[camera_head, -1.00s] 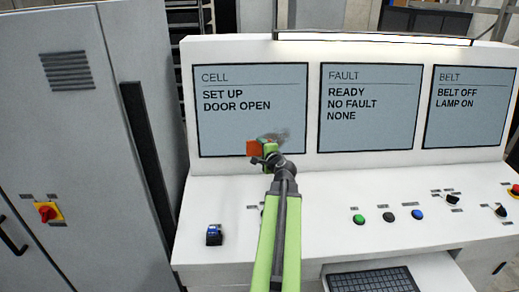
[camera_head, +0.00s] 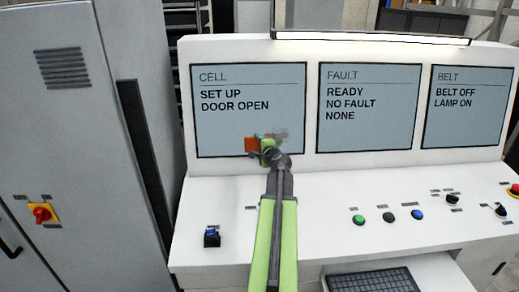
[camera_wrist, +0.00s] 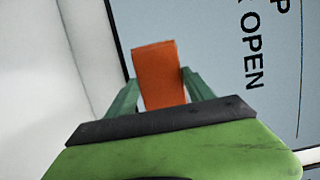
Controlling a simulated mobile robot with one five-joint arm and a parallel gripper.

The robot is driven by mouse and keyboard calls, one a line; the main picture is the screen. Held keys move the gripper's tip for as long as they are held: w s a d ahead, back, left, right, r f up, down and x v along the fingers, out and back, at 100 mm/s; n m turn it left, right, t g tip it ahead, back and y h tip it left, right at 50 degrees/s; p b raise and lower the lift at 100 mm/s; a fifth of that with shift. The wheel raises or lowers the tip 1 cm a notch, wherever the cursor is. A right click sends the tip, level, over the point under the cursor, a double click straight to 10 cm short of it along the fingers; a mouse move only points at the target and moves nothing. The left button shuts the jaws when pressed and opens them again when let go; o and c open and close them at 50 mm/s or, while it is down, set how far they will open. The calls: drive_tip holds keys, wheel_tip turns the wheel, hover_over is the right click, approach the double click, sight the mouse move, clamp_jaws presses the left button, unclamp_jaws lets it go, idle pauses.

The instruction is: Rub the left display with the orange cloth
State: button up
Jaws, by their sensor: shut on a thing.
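The left display (camera_head: 230,85) is the grey screen headed CELL, reading SET UP and DOOR OPEN. I cannot tell whether the cloth touches the screen. My gripper may hide part of the smudge.
The FAULT display (camera_head: 368,125) and BELT display (camera_head: 468,120) are to the right. Buttons such as the green one (camera_head: 358,219) and a small blue-topped item (camera_head: 212,237) are on the sloped desk. A grey cabinet (camera_head: 65,140) stands at left.

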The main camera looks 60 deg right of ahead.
sight(289, 141)
drive_tip(key=shift+x, duration=0.9)
idle(0.6)
drive_tip(key=shift+s+d, duration=0.2)
drive_tip(key=shift+s, duration=0.05)
drive_tip(key=shift+s+d, duration=0.5)
drive_tip(key=shift+s, duration=0.25)
drive_tip(key=shift+s+d, duration=0.5)
drive_tip(key=shift+s, duration=0.3)
drive_tip(key=s+d, duration=0.2)
drive_tip(key=s, duration=0.1)
drive_tip(key=shift+d, duration=0.2)
drive_tip(key=shift+d, duration=0.1)
drive_tip(key=shift+s+d, duration=0.7)
drive_tip(key=shift+s, duration=0.3)
drive_tip(key=shift+s+d, duration=0.75)
drive_tip(key=shift+s, duration=0.3)
drive_tip(key=shift+s+d, duration=0.7)
drive_tip(key=shift+s, duration=0.3)
